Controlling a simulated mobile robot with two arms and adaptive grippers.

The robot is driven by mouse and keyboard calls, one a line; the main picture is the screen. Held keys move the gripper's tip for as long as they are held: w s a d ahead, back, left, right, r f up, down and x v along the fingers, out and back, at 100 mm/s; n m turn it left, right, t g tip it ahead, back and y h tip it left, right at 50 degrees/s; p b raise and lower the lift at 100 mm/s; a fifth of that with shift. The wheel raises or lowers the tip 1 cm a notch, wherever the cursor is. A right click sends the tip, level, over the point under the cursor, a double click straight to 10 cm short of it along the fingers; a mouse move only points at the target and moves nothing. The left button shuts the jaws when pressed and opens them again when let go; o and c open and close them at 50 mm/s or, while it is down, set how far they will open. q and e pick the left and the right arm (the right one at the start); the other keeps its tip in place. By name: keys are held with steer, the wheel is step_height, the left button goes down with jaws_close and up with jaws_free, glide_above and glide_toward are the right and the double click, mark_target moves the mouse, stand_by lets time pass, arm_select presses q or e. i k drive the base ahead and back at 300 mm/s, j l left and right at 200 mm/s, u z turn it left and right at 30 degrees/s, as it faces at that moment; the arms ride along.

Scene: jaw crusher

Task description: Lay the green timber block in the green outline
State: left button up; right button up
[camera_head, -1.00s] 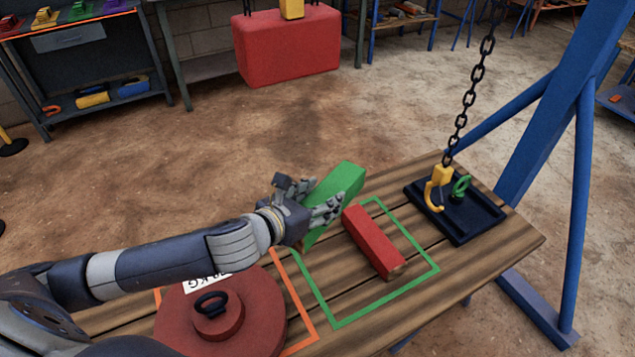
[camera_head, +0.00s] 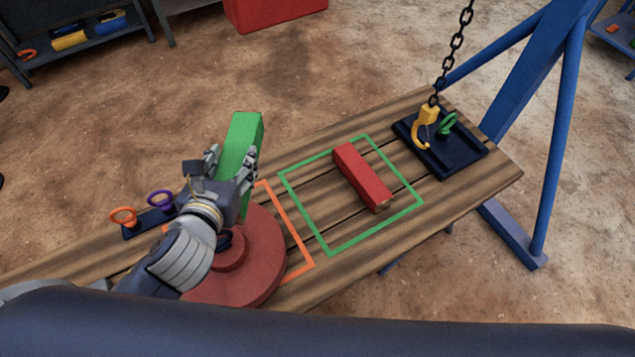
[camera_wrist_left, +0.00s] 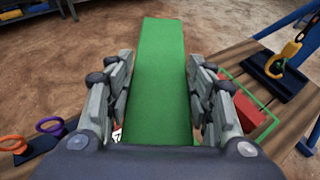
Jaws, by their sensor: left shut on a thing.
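My left gripper (camera_head: 231,168) is shut on the green timber block (camera_head: 240,140) and holds it up at the table's far edge, left of the green outline. In the left wrist view the block (camera_wrist_left: 160,80) stretches forward between the two fingers (camera_wrist_left: 158,100). The green outline (camera_head: 306,217) is painted on the plank table (camera_head: 400,245). A red block (camera_head: 362,177) lies inside it, toward its right side. My right gripper is not in view.
A red round weight (camera_head: 262,260) sits in an orange outline (camera_head: 290,226), partly behind my left arm. A black tray (camera_head: 455,165) with a yellow hook (camera_head: 425,125) on a chain and a green ring stands at the right end. Orange (camera_head: 123,217) and purple (camera_head: 160,200) rings are at left.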

mark_target(320, 201)
steer(key=i+l+u, duration=0.1)
steer(key=l+u, duration=0.3)
steer(key=l, duration=0.2)
steer(key=l+u, duration=0.4)
steer(key=l, duration=0.25)
steer(key=l+u, duration=0.4)
steer(key=l, duration=0.25)
steer(key=k+l, duration=0.1)
steer(key=l, duration=1.05)
steer(key=k+l+u, duration=0.1)
steer(key=l, duration=0.5)
steer(key=k, duration=0.05)
